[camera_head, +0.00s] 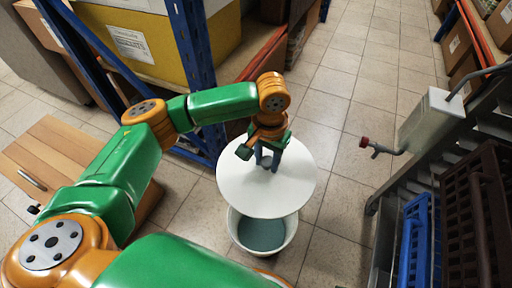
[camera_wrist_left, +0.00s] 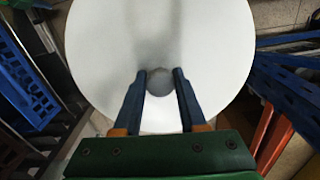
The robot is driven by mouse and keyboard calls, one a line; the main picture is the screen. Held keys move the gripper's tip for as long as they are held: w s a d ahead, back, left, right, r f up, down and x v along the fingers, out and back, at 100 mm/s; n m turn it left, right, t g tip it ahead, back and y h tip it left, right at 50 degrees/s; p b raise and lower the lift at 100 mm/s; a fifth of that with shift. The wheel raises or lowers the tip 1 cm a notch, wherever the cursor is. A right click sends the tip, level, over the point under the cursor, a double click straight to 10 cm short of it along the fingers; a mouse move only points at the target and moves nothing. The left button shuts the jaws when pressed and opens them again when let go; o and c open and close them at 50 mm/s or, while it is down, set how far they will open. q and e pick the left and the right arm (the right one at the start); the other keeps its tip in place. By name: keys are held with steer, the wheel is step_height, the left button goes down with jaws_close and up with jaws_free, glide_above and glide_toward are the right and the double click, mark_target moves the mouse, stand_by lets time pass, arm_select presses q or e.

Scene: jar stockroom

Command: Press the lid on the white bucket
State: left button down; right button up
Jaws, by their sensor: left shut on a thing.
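The white round lid (camera_head: 285,192) is a flat disc with a small grey knob (camera_wrist_left: 159,86) at its middle. My left gripper (camera_head: 267,163) comes down from above and is shut on the knob; the fingers show on both sides of it in the left wrist view (camera_wrist_left: 160,80). The white bucket (camera_head: 291,236) stands on the tiled floor, with its blue-grey inside partly showing. The lid covers the far part of the bucket's opening in the head view and is set off towards the far side, not lined up with the rim. My right gripper is not in view.
A blue-framed shelf (camera_head: 190,45) with boxes stands at the far left. A wooden cabinet (camera_head: 60,155) is at the left. Tiled floor beyond is clear.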

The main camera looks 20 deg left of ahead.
mark_target(268, 181)
arm_select(q)
steer(key=s+d+f+m+b, duration=0.1)
steer(key=s+f+b, duration=0.2)
steer(key=f+b, duration=0.6)
steer(key=shift+f+b, duration=0.3)
steer(key=shift+f, duration=7.65)
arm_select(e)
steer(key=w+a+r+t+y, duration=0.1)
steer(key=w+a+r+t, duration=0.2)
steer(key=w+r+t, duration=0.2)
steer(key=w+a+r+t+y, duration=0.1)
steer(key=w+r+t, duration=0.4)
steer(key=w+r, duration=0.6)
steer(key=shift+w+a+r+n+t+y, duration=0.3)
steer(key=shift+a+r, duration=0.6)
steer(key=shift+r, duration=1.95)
arm_select(q)
steer(key=shift+s, duration=0.15)
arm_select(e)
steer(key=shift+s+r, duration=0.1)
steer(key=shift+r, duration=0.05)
arm_select(q)
steer(key=shift+p, duration=0.6)
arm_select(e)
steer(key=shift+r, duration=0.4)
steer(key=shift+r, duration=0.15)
